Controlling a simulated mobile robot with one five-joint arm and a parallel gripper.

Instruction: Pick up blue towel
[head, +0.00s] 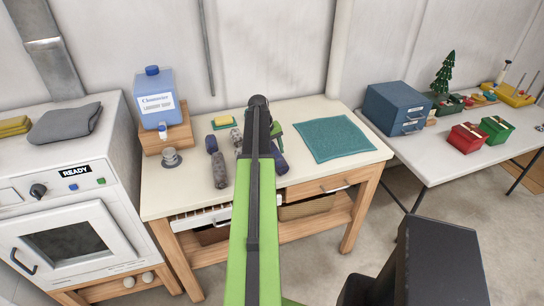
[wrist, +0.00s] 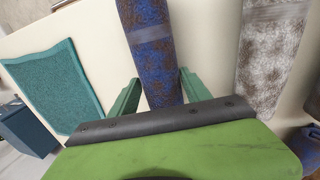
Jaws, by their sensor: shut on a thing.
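The blue towel (wrist: 152,45) is a long roll with brown patches and a greyish band. It lies between the two green fingers of my gripper (wrist: 158,95) in the wrist view, and the gripper is shut on it. In the head view part of the towel (head: 280,160) shows just right of my arm, over the workbench. My arm hides the rest of it. My gripper's green finger (head: 276,130) shows there beside the dark wrist. I cannot tell whether the towel still touches the bench top.
A grey-brown roll (wrist: 270,50) lies beside the towel; other rolls (head: 219,168) lie left of my arm. A teal mat (head: 334,138) lies right on the workbench (head: 160,200). A blue jug (head: 155,98) on a wooden stand and a yellow sponge (head: 222,122) are left and behind.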

